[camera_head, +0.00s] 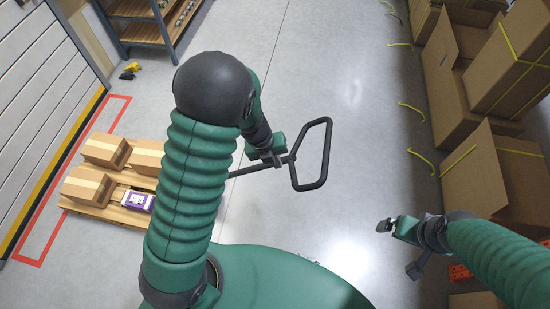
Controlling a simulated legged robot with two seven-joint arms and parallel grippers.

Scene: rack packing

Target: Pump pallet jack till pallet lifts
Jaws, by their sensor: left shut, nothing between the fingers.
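The pallet jack's black loop handle (328,155) is in the middle of the head view, with its shaft running left behind my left arm. The jack's body is hidden there. A wooden pallet (112,211) at the left carries several cardboard boxes (88,186) and a purple-and-white package (137,201). Whether the pallet is off the floor I cannot tell. My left gripper (276,158) is shut and empty, at the shaft just left of the loop; contact is unclear. My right gripper (386,225) is apart from the handle at the lower right; its fingers are too small to judge.
Large cardboard boxes (512,70) line the right side. Yellow straps (422,161) lie on the floor near them. A shelf rack (146,32) stands at the upper left, beside a panelled door (45,90). Red floor tape (78,163) borders the pallet. The central floor is clear.

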